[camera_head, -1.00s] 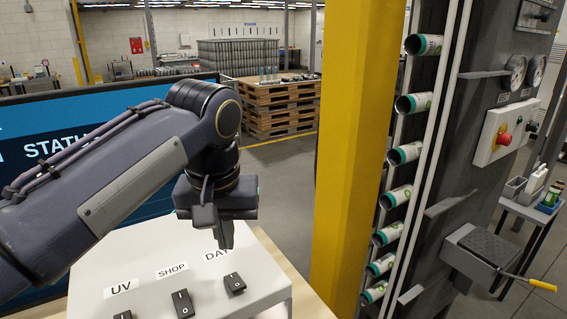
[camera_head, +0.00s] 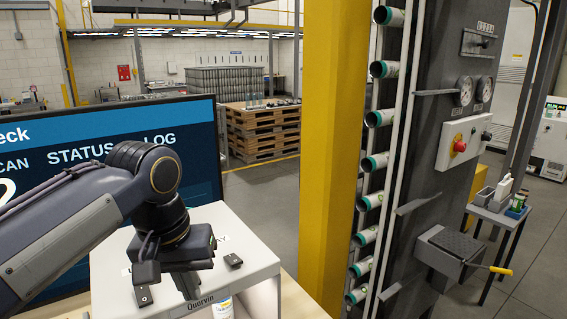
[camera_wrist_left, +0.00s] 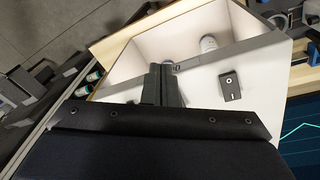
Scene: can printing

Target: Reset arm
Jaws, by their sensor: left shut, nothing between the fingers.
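My left gripper (camera_head: 188,285) hangs over the front part of a white switch box (camera_head: 262,268), with its fingers together and nothing between them. The fingers also show in the left wrist view (camera_wrist_left: 165,85), dark and closed above the box. A black rocker switch (camera_head: 233,260) sits on the box top to the right of the gripper, and another switch (camera_head: 143,296) lies to its left. The arm hides much of the box top and its labels. My right gripper is in neither view.
A large monitor (camera_head: 190,125) stands behind the box. A yellow pillar (camera_head: 335,150) rises to the right, then a rack of several cans (camera_head: 370,163) and a grey machine with a red button (camera_head: 460,147). A can (camera_head: 222,306) shows under the box front.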

